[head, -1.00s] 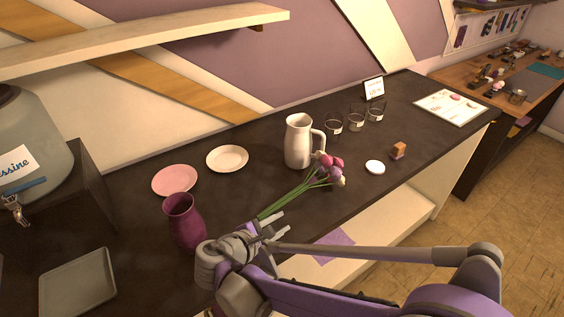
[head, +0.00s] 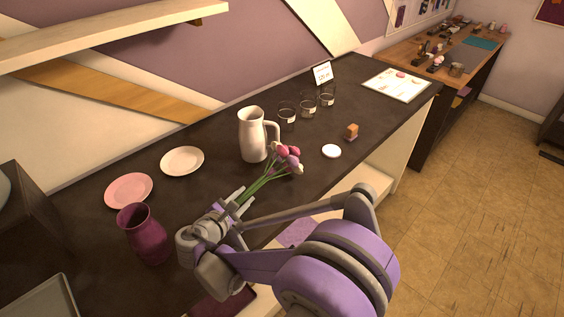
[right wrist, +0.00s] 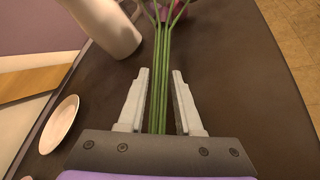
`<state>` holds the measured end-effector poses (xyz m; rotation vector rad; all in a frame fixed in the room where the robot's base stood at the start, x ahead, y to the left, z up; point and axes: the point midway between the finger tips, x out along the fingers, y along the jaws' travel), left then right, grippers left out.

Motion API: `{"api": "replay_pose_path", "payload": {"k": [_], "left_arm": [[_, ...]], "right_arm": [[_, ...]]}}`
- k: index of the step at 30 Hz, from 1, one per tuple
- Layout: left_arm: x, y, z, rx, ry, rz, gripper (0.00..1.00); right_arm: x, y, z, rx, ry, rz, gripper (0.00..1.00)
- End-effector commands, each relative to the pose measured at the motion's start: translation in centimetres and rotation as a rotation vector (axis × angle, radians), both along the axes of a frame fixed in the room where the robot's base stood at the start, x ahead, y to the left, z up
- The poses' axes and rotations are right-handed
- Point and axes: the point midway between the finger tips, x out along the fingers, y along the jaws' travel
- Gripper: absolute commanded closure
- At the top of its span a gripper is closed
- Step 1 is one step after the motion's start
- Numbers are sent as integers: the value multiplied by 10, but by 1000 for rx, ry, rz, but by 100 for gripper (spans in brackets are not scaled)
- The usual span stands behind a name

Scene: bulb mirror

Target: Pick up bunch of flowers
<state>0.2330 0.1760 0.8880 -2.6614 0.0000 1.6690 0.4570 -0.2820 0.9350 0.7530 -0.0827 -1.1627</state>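The bunch of flowers (head: 286,158) lies on the dark counter (head: 215,150), with pink, purple and white heads in front of a white pitcher and green stems running toward my right gripper. In the right wrist view the green stems (right wrist: 162,75) run between the two fingers of my right gripper (right wrist: 161,75). The fingers are open, with a gap on either side of the stems. In the head view my right gripper (head: 233,198) is at the stem ends, low over the counter. My left gripper is not in view.
The white pitcher (head: 253,136) stands just behind the flower heads. A purple vase (head: 144,236) stands left of my gripper, with a pink plate (head: 129,190) and a cream plate (head: 182,161) behind. Several glasses (head: 308,109), a white disc (head: 331,151) and a small orange block (head: 352,131) are farther right.

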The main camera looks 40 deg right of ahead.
Motion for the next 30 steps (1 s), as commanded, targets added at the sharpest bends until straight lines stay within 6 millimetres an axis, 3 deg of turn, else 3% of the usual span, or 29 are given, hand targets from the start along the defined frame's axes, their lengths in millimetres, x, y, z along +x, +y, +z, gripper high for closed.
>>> {"api": "replay_pose_path", "payload": {"k": [10,16,30], "left_arm": [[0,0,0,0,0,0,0],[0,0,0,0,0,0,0],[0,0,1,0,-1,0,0]], "right_arm": [[4,-9,-4,2,0,1,66],[4,-9,-4,2,0,1,100],[4,-9,3,2,0,1,100]]}}
